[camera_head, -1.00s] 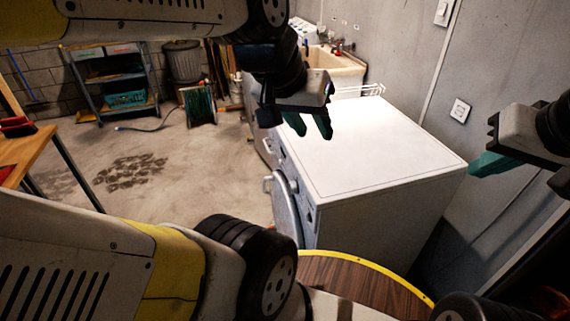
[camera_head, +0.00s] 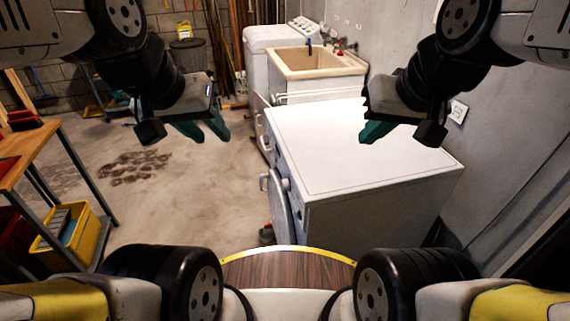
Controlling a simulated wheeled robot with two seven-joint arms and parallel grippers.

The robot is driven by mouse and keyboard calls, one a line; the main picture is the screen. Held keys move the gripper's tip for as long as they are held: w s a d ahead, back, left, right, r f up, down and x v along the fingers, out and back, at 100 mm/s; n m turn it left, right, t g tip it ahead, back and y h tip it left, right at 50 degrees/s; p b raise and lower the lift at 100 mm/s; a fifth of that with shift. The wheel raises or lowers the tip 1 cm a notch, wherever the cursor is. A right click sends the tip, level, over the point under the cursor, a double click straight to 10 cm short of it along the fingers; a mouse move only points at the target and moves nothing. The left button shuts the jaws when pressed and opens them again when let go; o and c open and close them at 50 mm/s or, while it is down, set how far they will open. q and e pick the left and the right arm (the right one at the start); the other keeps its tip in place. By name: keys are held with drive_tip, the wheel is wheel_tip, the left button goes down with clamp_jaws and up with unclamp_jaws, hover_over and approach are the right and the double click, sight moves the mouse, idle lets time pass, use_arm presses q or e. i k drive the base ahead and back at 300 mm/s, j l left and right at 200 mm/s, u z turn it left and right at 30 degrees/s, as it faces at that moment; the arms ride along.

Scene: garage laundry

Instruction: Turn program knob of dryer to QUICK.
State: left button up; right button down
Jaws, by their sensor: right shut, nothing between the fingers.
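The white dryer (camera_head: 365,150) stands right of centre, its flat top bare. Its front faces left and is seen at a steep angle. The round door (camera_head: 280,208) on this front appears to stand ajar. Neither gripper appears to touch the dryer.
A sink (camera_head: 305,62) and a white top-panel washer (camera_head: 270,42) stand behind the dryer. A grey wall (camera_head: 500,150) is on the right. A workbench (camera_head: 30,150) with a yellow bin (camera_head: 75,235) is at left. The concrete floor between is free.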

sight(285, 184)
drive_tip(key=i+j+u, duration=0.1)
drive_tip(key=j+u, duration=0.25)
drive_tip(key=j, duration=0.95)
